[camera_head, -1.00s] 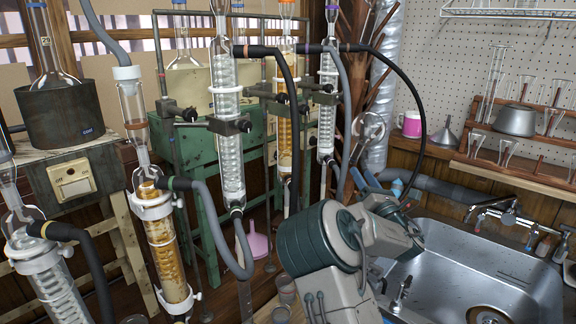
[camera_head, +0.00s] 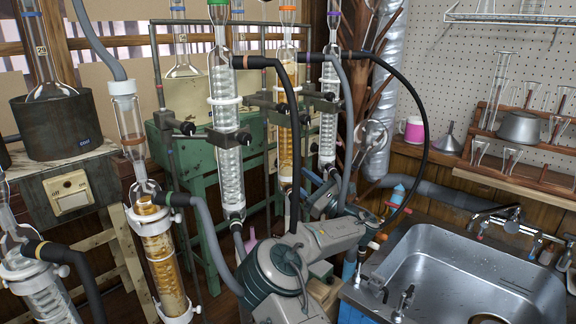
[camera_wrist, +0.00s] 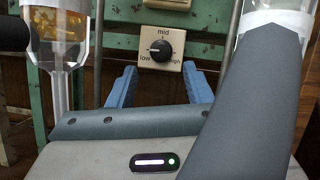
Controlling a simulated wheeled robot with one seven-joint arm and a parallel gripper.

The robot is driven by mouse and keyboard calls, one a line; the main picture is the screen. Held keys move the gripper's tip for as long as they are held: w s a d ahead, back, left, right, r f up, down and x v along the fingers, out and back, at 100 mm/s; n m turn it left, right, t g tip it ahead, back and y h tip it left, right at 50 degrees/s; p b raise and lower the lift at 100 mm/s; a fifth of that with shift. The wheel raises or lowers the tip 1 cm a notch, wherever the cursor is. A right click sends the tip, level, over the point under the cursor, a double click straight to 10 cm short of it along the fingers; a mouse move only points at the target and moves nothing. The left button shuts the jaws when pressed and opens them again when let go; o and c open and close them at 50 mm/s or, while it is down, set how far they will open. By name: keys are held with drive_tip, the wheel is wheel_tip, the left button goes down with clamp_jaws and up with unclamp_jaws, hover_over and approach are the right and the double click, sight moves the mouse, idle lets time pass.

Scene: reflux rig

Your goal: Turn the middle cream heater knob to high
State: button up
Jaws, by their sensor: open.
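The middle heater knob (camera_wrist: 161,50) is a round black dial on a square cream plate (camera_wrist: 180,64), fixed to a green metal front. The plate is marked low on the left, mid on top and high on the right. The white pointer mark on the knob points left, toward low. My gripper (camera_wrist: 160,82) is open, its two blue fingers standing either side below the plate, with nothing between them. The knob seems to lie ahead of the fingertips, with no contact visible. In the head view I cannot make out this knob.
In the wrist view, a thick grey hose (camera_wrist: 245,105) crosses the right foreground and a glass vessel with amber filling (camera_wrist: 58,30) hangs at left. In the head view, glass condensers (camera_head: 226,100) and a black hose (camera_head: 420,140) surround my arm. A steel sink (camera_head: 470,265) is at right.

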drive_tip(key=shift+p+x, duration=0.45)
drive_tip(key=shift+x, duration=2.25)
